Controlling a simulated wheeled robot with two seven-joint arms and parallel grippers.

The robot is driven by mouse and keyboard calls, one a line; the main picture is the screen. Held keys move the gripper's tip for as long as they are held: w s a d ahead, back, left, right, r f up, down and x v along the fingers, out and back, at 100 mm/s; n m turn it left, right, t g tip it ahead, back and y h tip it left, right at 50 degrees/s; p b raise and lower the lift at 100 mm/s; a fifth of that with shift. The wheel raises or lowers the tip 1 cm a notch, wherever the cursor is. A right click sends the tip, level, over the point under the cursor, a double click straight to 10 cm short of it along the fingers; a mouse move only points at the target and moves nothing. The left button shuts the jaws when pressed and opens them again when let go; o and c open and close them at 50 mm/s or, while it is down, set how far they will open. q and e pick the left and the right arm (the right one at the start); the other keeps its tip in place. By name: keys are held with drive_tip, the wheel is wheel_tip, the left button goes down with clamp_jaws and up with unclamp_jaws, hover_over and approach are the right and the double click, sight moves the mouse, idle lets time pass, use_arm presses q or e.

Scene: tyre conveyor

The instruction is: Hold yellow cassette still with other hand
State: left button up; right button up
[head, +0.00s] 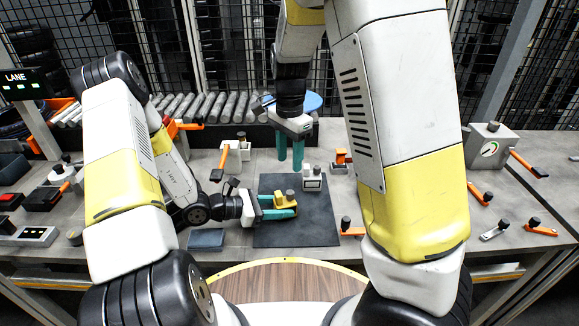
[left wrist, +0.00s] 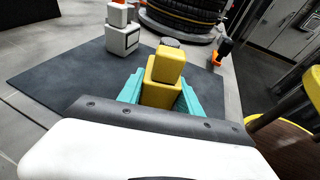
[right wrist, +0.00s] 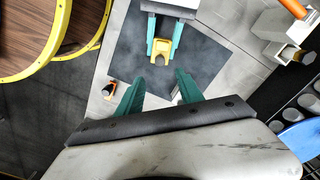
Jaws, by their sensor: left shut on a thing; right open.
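The yellow cassette (head: 284,199) is on the dark mat (head: 310,232). My left gripper (head: 292,207) is shut on it from the left, with teal fingers on both sides; the left wrist view shows the yellow cassette (left wrist: 162,82) between them. My right gripper (head: 290,156) is open and empty, pointing down above the mat's back edge. In the right wrist view its fingers (right wrist: 155,90) are spread, and the yellow cassette (right wrist: 160,50) lies beyond them, apart, in my left gripper.
A white-and-grey block (head: 312,180) stands at the mat's back right, close to the cassette. Orange-handled parts (head: 351,228) lie right of the mat. A blue-grey pad (head: 206,239) lies left of it. The mat's front is clear.

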sight(290, 192)
idle(0.3)
wheel_tip(290, 192, down, 12)
drive_tip(key=m, duration=0.6)
drive_tip(key=shift+d, duration=0.1)
idle(0.3)
clamp_jaws()
